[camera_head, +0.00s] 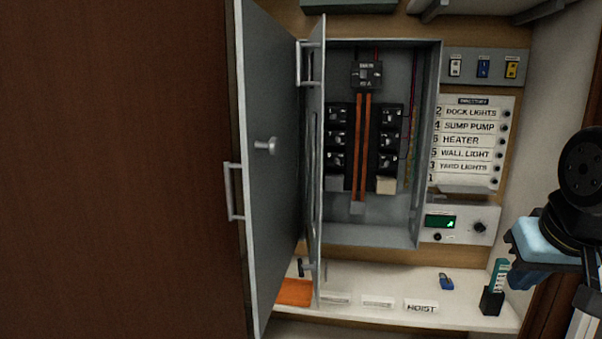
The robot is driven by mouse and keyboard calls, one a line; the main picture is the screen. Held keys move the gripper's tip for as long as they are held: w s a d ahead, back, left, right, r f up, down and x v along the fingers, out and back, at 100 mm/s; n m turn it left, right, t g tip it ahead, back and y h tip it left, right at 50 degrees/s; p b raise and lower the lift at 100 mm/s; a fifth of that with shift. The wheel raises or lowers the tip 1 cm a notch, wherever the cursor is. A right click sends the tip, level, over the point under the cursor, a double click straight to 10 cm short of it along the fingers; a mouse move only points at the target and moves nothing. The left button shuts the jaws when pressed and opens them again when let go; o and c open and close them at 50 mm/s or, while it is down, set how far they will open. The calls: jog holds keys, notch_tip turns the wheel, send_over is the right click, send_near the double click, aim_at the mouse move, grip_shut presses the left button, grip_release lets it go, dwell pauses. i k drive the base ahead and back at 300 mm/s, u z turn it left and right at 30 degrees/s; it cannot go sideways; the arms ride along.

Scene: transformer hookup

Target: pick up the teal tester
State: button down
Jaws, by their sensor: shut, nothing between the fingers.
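The teal tester (500,273) stands upright in a small black holder (491,301) at the right end of the white shelf. Its upper part shows, and its lower end is hidden in the holder. I cannot make out my gripper's fingers in this view.
A grey panel box (431,150) with its door (270,150) swung open to the left is above the shelf (390,312). A blue item (446,282), an orange piece (294,291) and a HOIST label (421,306) lie on the shelf. A side wall is close on the right.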

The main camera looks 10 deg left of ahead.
aim_at(499, 276)
jog(key=z, duration=0.05)
jog(key=k, duration=1.7)
jog(key=u, duration=0.65)
jog(key=i, duration=1.7)
jog(key=z, duration=1.4)
